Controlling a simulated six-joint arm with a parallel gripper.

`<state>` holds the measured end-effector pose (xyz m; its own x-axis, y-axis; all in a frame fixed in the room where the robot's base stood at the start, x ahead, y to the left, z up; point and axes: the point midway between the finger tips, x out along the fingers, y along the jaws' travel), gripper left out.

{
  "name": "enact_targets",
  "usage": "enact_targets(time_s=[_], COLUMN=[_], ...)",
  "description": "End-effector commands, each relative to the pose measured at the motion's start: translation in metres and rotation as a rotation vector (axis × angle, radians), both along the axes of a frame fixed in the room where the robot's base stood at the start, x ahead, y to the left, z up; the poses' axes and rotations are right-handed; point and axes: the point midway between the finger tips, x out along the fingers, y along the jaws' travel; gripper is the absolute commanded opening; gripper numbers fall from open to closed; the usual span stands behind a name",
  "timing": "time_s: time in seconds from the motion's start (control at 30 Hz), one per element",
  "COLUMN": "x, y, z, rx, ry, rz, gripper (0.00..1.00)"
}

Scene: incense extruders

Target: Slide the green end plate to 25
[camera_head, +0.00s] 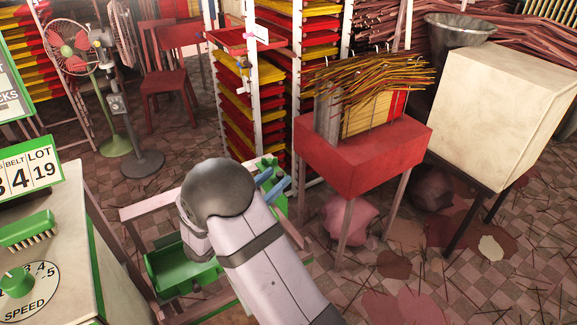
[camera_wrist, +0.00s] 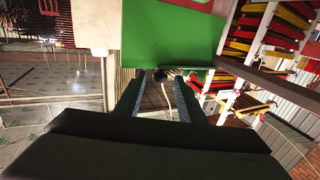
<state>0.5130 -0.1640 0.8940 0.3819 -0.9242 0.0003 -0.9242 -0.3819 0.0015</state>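My gripper (camera_head: 272,183) has two blue-padded fingers. They reach toward a green part (camera_head: 267,163) on the wooden frame, and more green shows beside them. In the wrist view a broad green plate (camera_wrist: 168,35) stands just beyond the fingertips. I take it for the end plate but cannot be sure. My gripper (camera_wrist: 164,78) shows its fingers apart, with floor and a thin pale curved thing visible through the gap. I cannot tell whether the fingertips touch the plate. No scale or mark 25 is readable. My arm hides much of the frame in the head view.
A green tray (camera_head: 185,272) sits in the wooden frame, left of my arm. A red-topped stand (camera_head: 365,150) with incense sticks is to the right. A counter with a speed dial (camera_head: 22,285) is at left. Racks of red and yellow trays (camera_head: 315,70) stand behind.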

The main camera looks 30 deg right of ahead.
Motion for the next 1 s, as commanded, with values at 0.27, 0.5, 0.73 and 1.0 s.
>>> enact_targets(time_s=[0.27, 0.5, 0.73, 1.0], x=[0.012, 0.022, 0.026, 0.026], y=[-0.031, -0.055, -0.063, -0.064], z=[0.001, 0.001, 0.0, 0.0], rx=[0.0, 0.001, 0.0, 0.0], ry=[-0.001, -0.002, -0.001, -0.001], rz=[-0.004, -0.002, 0.001, 0.001], gripper=[0.36, 0.36, 0.36, 0.24])
